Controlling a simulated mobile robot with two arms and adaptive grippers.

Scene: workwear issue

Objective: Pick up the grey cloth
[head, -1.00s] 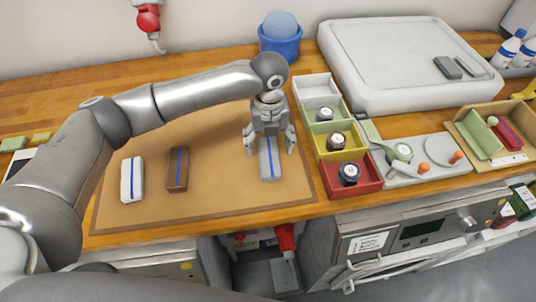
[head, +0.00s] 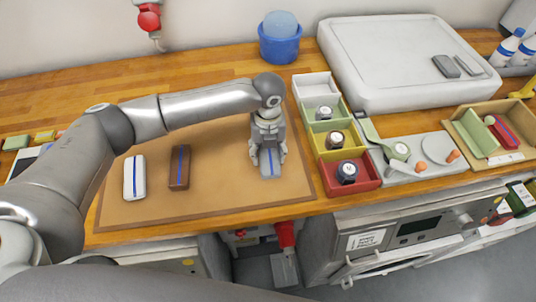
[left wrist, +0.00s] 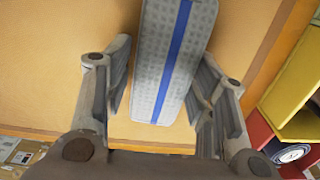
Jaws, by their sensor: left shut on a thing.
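The grey cloth (head: 270,170), folded into a long block with a blue stripe, is at the right part of the tan mat (head: 225,202). My left gripper (head: 268,158) points down over it and is shut on it, one finger on each long side. The left wrist view shows the cloth (left wrist: 160,75) between the two fingers of my left gripper (left wrist: 162,98). The cloth appears to rest on the mat; I see no clear gap under it. My right gripper is not in view.
A white folded cloth (head: 134,178) and a brown one (head: 179,168) lie to the left on the mat. Coloured bins, including a red one (head: 365,181), stand close on the right. A blue tub (head: 279,46) is behind. The mat's middle is free.

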